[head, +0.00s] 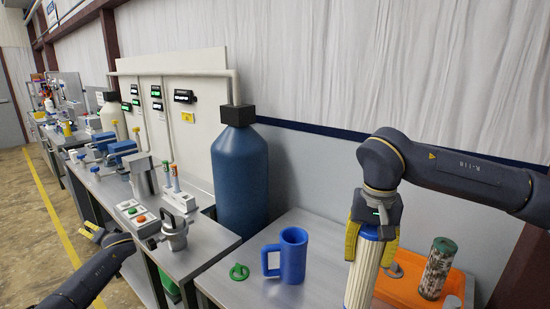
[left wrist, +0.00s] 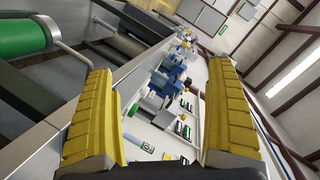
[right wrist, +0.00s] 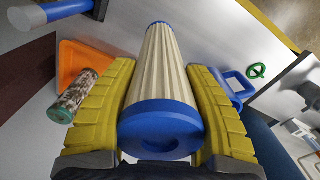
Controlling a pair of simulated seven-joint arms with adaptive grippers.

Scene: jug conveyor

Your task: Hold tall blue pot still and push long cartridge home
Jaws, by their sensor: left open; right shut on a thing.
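The long cartridge (head: 363,275) is pale, pleated and blue-capped. My right gripper (head: 370,253) is shut around it near its top and holds it upright. The right wrist view shows the cartridge (right wrist: 163,80) between both yellow fingers, its blue cap towards the camera. The tall blue pot (head: 293,257), with a side handle, stands upright on the bench left of the cartridge and apart from it; it is partly behind a finger in the right wrist view (right wrist: 231,87). My left gripper (head: 91,233) is open and empty, far left of the pot; its fingers are wide apart in the left wrist view (left wrist: 158,85).
A green ring (head: 239,272) lies left of the pot. An orange tray (head: 398,289) with a dirty brown-speckled cartridge (head: 436,270) is at the right. A large blue tank (head: 240,175) stands behind. A bench with machines (head: 210,243) lies between my left gripper and the pot.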

